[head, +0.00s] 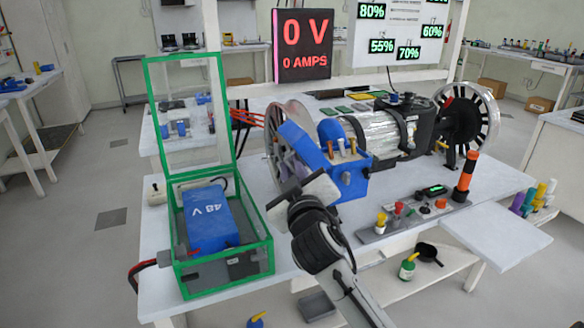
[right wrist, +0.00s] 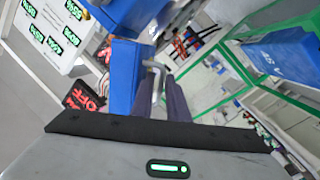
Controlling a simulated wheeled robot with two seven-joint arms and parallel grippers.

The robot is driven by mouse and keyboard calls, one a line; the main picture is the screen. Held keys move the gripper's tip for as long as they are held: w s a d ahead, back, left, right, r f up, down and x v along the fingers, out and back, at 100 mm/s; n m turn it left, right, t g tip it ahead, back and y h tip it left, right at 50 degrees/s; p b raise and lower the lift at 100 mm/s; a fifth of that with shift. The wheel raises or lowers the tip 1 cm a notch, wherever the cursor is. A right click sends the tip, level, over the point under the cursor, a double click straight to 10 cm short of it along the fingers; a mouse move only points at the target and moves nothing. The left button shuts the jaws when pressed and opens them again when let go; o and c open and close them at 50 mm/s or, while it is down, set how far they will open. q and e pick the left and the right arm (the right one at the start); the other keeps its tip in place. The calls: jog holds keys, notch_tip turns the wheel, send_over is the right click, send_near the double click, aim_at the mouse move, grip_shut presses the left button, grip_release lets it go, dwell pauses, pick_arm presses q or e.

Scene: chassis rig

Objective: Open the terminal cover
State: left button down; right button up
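The terminal box (head: 348,178) is blue and stands at the near side of the motor, with several small terminals showing on its top. Its blue terminal cover (head: 302,144) stands tilted up at the box's left side, so the box top is uncovered. My right gripper (head: 292,196) is at the cover's lower left end. In the right wrist view, the dark fingers (right wrist: 168,98) are close around a thin metal handle (right wrist: 155,78) beside a blue surface (right wrist: 124,72). The handle's far end is partly hidden. My left gripper is not in view.
A green-framed case (head: 228,272) with its clear lid up holds a blue 48 V battery (head: 207,218) to the left. A control panel (head: 415,213) with an orange-black post (head: 466,176) lies to the right. A dark meter (head: 304,45) reads 0 V behind.

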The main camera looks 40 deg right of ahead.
grip_shut()
dwell(0.8)
jog(key=shift+w, duration=0.1)
dwell(0.5)
